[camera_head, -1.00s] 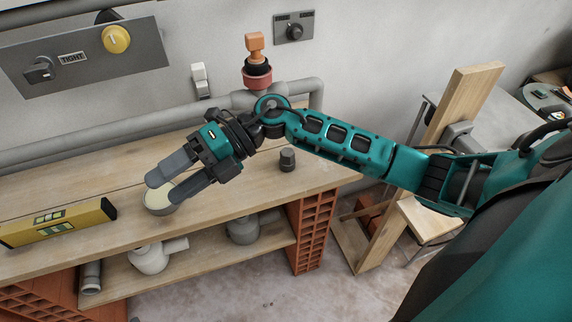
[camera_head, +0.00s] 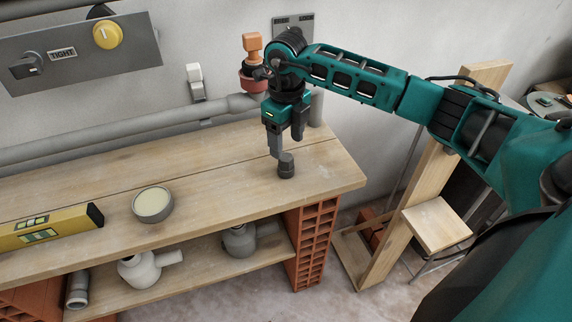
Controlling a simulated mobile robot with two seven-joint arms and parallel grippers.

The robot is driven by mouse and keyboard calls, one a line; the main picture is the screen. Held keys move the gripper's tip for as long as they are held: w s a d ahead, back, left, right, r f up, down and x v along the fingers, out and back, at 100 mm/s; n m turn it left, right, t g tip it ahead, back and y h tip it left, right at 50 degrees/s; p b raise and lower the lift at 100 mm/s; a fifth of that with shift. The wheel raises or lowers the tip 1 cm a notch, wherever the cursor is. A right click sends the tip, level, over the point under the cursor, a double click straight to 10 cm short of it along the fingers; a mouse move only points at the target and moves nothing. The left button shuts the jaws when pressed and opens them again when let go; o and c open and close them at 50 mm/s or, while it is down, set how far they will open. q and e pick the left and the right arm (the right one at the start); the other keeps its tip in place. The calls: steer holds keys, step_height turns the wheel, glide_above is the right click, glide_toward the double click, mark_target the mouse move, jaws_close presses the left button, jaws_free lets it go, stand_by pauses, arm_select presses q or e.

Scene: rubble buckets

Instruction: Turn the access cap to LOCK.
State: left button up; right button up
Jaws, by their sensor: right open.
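A grey wall plate (camera_head: 293,22) at the top centre carries two small labels, the right one seeming to read LOCK. Its dark round knob, which may be the access cap, is hidden behind my right arm, so its setting cannot be seen. My right gripper (camera_head: 286,150) points down over the bench, its jaws open. Its fingertips are at or just above a small dark stepped cylinder (camera_head: 286,168) standing upright on the bench. I cannot tell whether they touch it. My left gripper is not in view.
The wooden bench (camera_head: 220,180) holds a round tin (camera_head: 153,204) and a yellow level (camera_head: 48,228). A red fitting with an orange handle (camera_head: 252,46) stands behind my gripper on a grey pipe (camera_head: 130,138). A panel with a yellow knob (camera_head: 107,35) hangs at left.

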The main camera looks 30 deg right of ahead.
mark_target(289, 158)
steer(key=shift+s+d+f+b, duration=0.1)
steer(key=shift+f+b, duration=0.1)
steer(key=shift+f, duration=1.35)
steer(key=shift+s+d+f+b, duration=0.1)
steer(key=shift+f+b, duration=0.05)
steer(key=shift+f, duration=1.35)
steer(key=shift+c, duration=0.5)
steer(key=shift+r, duration=0.1)
steer(key=c, duration=0.9)
steer(key=shift+r, duration=0.1)
steer(key=shift+c, duration=0.2)
step_height(289, 158, up, 20)
steer(key=p, duration=0.2)
steer(key=shift+p, duration=0.3)
